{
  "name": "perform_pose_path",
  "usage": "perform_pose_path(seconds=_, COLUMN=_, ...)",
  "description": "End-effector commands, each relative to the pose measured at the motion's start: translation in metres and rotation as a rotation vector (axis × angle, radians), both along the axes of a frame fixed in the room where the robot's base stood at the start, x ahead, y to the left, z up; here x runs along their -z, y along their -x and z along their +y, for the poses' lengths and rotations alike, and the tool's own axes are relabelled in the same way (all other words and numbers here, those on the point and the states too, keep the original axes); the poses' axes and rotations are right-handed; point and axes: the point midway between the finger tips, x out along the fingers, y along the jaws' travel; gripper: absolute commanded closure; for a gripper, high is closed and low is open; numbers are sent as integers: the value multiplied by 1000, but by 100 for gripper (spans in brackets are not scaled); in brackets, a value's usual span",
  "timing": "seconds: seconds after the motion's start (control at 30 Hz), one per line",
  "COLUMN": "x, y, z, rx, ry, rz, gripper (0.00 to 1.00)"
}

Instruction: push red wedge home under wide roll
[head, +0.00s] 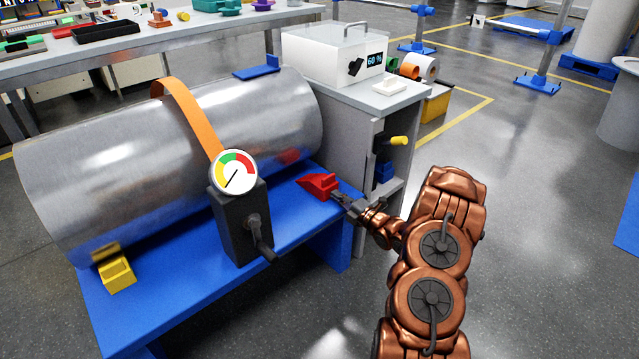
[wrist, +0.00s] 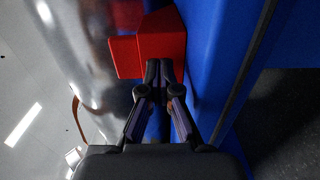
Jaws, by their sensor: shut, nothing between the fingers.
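The wide roll (head: 120,150) is a large silver cylinder lying on a blue bench (head: 190,290). The red wedge (head: 318,184) sits on the bench at the right end of the roll's front side. In the wrist view the red wedge (wrist: 160,42) lies just ahead of my fingertips, beside the roll's shiny side (wrist: 85,60). My gripper (head: 340,197) is shut and empty, its tips at the wedge's outer face. The wrist view shows the closed fingertips (wrist: 161,72) touching or almost touching the wedge. Whether the wedge touches the roll is hard to tell.
An orange strap (head: 190,112) crosses the roll to a dark tensioner with a dial gauge (head: 234,172). A yellow wedge (head: 117,275) sits at the bench's left end. A grey cabinet (head: 355,130) with a white box stands behind. Open floor lies to the right.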

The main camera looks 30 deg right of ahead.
Motion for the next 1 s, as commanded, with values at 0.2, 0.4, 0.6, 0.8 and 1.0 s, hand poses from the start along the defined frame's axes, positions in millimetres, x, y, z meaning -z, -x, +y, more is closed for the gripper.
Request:
perform_pose_path(seconds=0.2, x=0, y=0, z=0, rx=0, ry=0, rz=0, gripper=100)
perform_pose_path(seconds=0.4, x=0, y=-2, z=1, rx=-1, ry=0, rz=0, gripper=100)
perform_pose_path(seconds=0.6, x=0, y=-6, z=2, rx=0, ry=0, rz=1, gripper=100)
perform_pose_path(seconds=0.8, x=1, y=-10, z=3, rx=-1, ry=-1, rz=1, gripper=100)
perform_pose_path(seconds=1.0, x=1, y=-14, z=3, rx=-1, ry=-1, rz=1, gripper=100)
